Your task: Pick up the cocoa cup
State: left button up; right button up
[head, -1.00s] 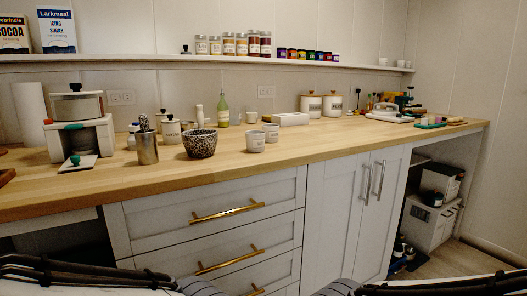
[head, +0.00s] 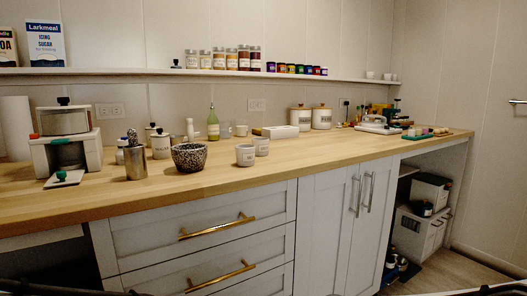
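Two small white cups stand upright, close together, on the wooden counter. The nearer cup (head: 245,155) has a faint mark on its front, and the farther cup (head: 261,146) stands just behind it to the right. Their lettering is too small to read, so I cannot tell which is the cocoa cup. Neither gripper shows in the head view. Only dark pieces of my arms cross the bottom edge, well below the counter and away from the cups.
A black-and-white speckled bowl (head: 189,156) stands left of the cups. A metal utensil holder (head: 136,163) and a white dispenser (head: 67,151) stand farther left. A white tray (head: 281,132) lies behind the cups. The counter (head: 225,182) is clear in front of them.

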aim_at(261, 144)
jog(key=z, duration=1.5)
jog(key=i, duration=1.1)
jog(key=u, duration=2.3)
